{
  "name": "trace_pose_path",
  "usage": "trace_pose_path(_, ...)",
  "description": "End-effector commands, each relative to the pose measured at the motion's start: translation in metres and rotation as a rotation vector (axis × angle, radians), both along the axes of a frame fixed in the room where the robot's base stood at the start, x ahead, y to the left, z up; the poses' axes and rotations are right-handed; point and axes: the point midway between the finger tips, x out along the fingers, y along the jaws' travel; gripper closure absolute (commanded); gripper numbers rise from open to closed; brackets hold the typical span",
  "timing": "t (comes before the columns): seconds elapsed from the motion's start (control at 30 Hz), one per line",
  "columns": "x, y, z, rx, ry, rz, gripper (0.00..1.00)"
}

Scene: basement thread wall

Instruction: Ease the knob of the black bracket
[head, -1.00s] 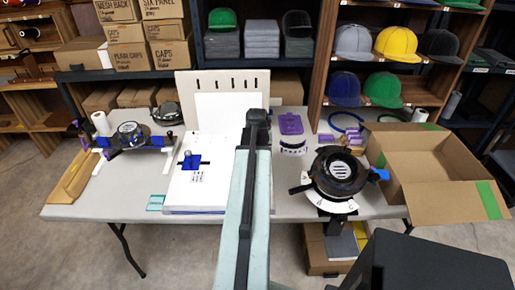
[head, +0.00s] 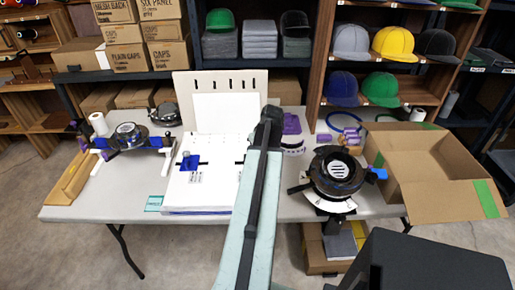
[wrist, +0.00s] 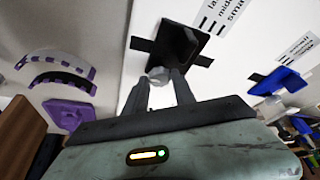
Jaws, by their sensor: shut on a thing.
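The black bracket (wrist: 180,45) sits on the white board (head: 207,190), on a dark slot strip, in the wrist view. Its small grey knob (wrist: 158,73) faces me. My gripper (wrist: 159,80) has its two fingers closed around the knob, one on each side. In the head view my arm hides the black bracket and the fingertips; only a bit of dark strip (head: 240,162) shows beside my arm. A blue bracket (head: 188,162) sits on the board to the left; it also shows at the right of the wrist view (wrist: 277,81). Printed size labels lie near both brackets.
A round black cap fixture (head: 337,173) stands right of my arm, with an open cardboard box (head: 440,190) beyond it. Another black fixture (head: 130,135) is at the table's left. A purple piece (wrist: 69,113) and curved white-and-black strips (wrist: 62,67) lie beside the board.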

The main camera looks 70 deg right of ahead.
Motion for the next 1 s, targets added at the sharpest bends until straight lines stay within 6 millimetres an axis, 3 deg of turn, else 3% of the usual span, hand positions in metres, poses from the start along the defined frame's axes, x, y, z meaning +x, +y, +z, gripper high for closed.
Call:
trace_pose_path(0.4,-0.001,0.0,0.0,0.0,0.001,0.006,1.0)
trace_pose_path(0.43,-0.001,0.0,0.0,0.0,0.002,0.006,0.66)
trace_pose_path(0.5,-0.001,0.0,0.0,0.0,0.002,0.006,0.47)
trace_pose_path(0.83,-0.001,0.0,0.001,0.0,0.001,0.005,0.47)
trace_pose_path(1.0,-0.004,0.003,0.017,0.0,0.001,0.005,0.47)
